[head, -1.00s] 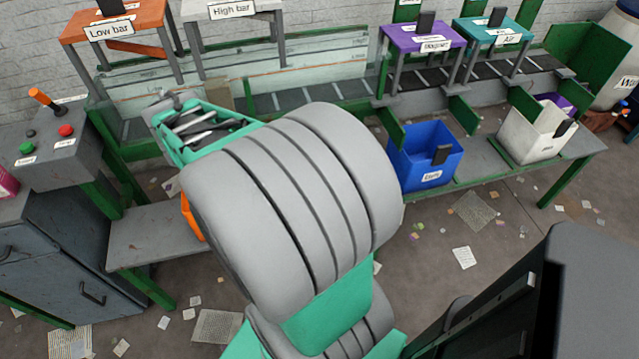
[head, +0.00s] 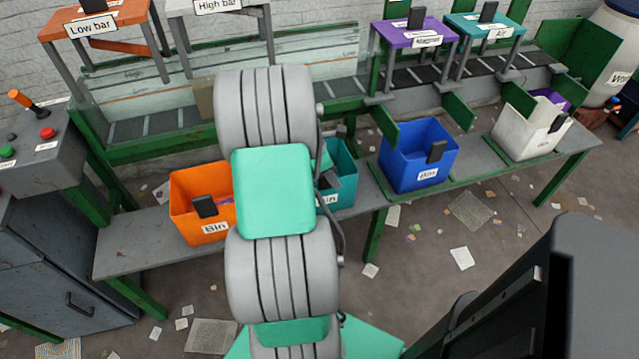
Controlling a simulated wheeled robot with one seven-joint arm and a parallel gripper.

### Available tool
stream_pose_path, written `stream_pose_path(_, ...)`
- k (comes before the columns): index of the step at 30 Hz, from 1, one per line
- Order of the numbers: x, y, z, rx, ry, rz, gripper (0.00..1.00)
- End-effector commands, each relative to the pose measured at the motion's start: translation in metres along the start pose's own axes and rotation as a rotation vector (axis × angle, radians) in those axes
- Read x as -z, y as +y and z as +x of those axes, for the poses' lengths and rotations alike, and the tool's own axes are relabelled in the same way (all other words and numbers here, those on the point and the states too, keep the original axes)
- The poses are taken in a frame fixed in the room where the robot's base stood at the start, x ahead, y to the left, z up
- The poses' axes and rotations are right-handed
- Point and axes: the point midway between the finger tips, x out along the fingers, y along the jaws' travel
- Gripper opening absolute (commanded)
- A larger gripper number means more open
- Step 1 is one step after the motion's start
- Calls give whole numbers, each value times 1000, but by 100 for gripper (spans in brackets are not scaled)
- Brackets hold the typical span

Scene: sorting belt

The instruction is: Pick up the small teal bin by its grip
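The small teal bin (head: 346,184) stands on the low grey shelf in the head view, between the orange bin and the blue bin. My arm's large grey and mint links cover its left part. Its white label shows only in part, and its grip cannot be made out clearly. My gripper is almost wholly hidden behind my arm. A mint sliver and a grey piece show at the teal bin's opening and may belong to it. I cannot tell whether the fingers are open or touch the bin.
The orange bin (head: 200,222) stands close on the left, the blue bin (head: 419,155) on the right, and a white bin (head: 528,131) farther right. Green flaps (head: 384,125) jut out above the shelf. A control box (head: 35,150) stands at the left.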

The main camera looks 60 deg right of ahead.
Motion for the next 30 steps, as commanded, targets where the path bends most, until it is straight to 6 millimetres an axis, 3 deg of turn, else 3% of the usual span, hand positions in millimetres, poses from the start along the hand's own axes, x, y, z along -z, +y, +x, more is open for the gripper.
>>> stream_pose_path(5,0,1,0,-2,0,0,38)
stream_pose_path(19,0,1,0,-2,0,0,1)
stream_pose_path(30,0,1,-1,-2,0,0,0)
